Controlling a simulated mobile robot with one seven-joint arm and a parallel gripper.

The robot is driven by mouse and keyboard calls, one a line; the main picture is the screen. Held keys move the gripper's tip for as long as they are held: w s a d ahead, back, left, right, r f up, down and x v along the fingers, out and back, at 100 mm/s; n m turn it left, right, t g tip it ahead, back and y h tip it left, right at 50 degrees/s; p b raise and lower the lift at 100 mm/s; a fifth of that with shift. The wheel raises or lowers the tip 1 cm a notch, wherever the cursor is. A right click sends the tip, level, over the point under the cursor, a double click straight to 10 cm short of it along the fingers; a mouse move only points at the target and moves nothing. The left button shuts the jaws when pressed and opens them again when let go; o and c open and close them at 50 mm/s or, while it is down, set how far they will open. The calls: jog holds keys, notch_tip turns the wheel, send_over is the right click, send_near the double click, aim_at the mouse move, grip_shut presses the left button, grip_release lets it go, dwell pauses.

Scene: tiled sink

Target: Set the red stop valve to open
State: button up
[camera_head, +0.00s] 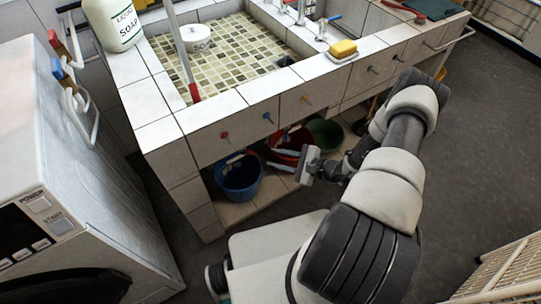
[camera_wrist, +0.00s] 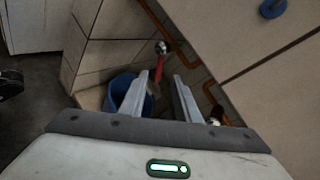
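The red stop valve shows in the wrist view as a red lever (camera_wrist: 160,62) below a silver fitting on a copper pipe (camera_wrist: 186,57) under the sink. The lever points down the picture, at an angle to the pipe. My gripper (camera_wrist: 160,76) is open and empty. Its two fingers point toward the valve, and the lever appears between and beyond the fingertips, with no visible contact. In the head view, my gripper (camera_head: 307,166) is in front of the open space under the sink. The valve cannot be made out clearly there.
A blue bucket (camera_head: 240,178) stands under the sink; it also shows behind the left finger in the wrist view (camera_wrist: 122,86). Red and green basins (camera_head: 325,133) sit beside it. A red knob (camera_head: 224,135) and a blue knob (camera_head: 268,117) are on the tiled front. A washing machine (camera_head: 75,190) stands left.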

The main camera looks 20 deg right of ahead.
aim_at(248, 152)
jog(key=shift+c, duration=0.5)
jog(key=shift+s+f, duration=0.1)
jog(key=shift+f, duration=0.05)
jog(key=c, duration=0.3)
jog(key=f+m+b, duration=0.1)
jog(key=m, duration=0.1)
jog(key=s+a+f+m+b, duration=0.1)
jog(key=m, duration=0.2)
jog(key=f+m+b, duration=0.1)
jog(key=m, duration=0.1)
jog(key=shift+s+a+f+m+t+b, duration=0.2)
jog(key=shift+f+m+t+b, duration=0.1)
jog(key=shift+b, duration=0.1)
grip_shut()
jog(key=w+a+f+m+b, duration=0.65)
jog(key=a+m, duration=0.25)
jog(key=m, duration=0.2)
jog(key=d+r, duration=0.1)
jog(key=w+d+r, duration=0.1)
jog(key=d+r, duration=0.1)
jog(key=shift+w+d+r, duration=0.1)
jog(key=shift+w+r, duration=0.15)
jog(key=shift+r, duration=0.15)
jog(key=shift+d+r, duration=0.1)
